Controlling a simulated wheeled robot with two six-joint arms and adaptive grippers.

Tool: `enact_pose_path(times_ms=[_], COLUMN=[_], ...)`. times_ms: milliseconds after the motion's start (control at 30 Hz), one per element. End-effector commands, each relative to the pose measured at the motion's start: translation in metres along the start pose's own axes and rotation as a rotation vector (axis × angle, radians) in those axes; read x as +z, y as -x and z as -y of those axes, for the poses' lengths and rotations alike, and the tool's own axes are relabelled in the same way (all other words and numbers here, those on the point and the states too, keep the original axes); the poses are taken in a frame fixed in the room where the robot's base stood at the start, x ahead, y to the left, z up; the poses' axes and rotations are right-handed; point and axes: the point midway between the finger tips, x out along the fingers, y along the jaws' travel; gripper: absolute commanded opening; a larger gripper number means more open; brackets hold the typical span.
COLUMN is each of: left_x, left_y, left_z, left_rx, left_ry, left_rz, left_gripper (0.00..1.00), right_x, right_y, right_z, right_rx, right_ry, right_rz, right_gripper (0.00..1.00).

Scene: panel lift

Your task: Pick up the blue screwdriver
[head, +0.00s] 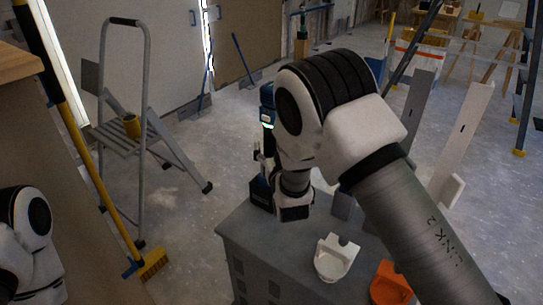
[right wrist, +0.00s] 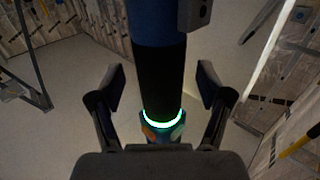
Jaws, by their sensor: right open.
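The blue screwdriver (head: 267,93) stands upright near the far left corner of the grey cabinet (head: 263,235), partly hidden by my right wrist. It has a blue body, a black section and a lit green ring. In the right wrist view the screwdriver (right wrist: 158,75) runs down the middle, between the fingers of my right gripper (right wrist: 161,86). The right gripper is open, with a visible gap on both sides of the tool. In the head view this gripper (head: 261,158) is mostly hidden behind my wrist. My left arm shows at the lower left, but its gripper is out of view.
A white holder (head: 336,258) and an orange holder (head: 390,284) stand on the cabinet, right of the screwdriver. A step ladder (head: 118,137) and a yellow broom (head: 150,263) stand to the left. Grey and white panels (head: 466,130) stand at the right. Floor is open behind the cabinet.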

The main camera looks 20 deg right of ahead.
Motion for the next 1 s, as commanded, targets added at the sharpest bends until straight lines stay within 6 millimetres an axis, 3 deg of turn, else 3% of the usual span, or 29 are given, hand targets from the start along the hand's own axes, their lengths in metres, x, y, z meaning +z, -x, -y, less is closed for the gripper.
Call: enact_pose_path(times_ms=[100, 300, 333, 533, 567, 867, 1000], left_x=[0.000, 0.000, 0.000, 0.000, 0.000, 0.000, 0.000], left_y=[-0.004, -0.003, -0.003, -0.003, -0.003, -0.002, 0.004], left_z=[0.000, 0.000, 0.000, 0.000, 0.000, 0.000, 0.000], left_rx=[0.000, 0.000, 0.000, 0.000, 0.000, 0.000, 0.000], left_ry=[0.000, 0.000, 0.000, 0.000, 0.000, 0.000, 0.000], left_rz=[0.000, 0.000, 0.000, -0.001, -0.001, -0.001, -0.001], left_gripper=[0.40, 0.40, 0.40, 0.40, 0.40, 0.40, 0.40], right_x=[0.001, 0.001, 0.001, 0.001, 0.001, -0.005, -0.024], right_y=[-0.016, -0.018, -0.018, -0.018, -0.018, -0.019, -0.019], right_z=[0.000, 0.000, 0.000, 0.000, 0.000, 0.000, 0.000], right_rx=[0.000, 0.000, 0.000, 0.000, 0.000, 0.000, 0.000], right_ry=[-0.001, 0.001, 0.001, 0.001, 0.000, -0.001, -0.001], right_rz=[0.000, 0.002, 0.002, 0.001, 0.001, -0.007, -0.009], right_gripper=[0.78, 0.78, 0.74, 0.03, 0.00, 0.00, 0.00])
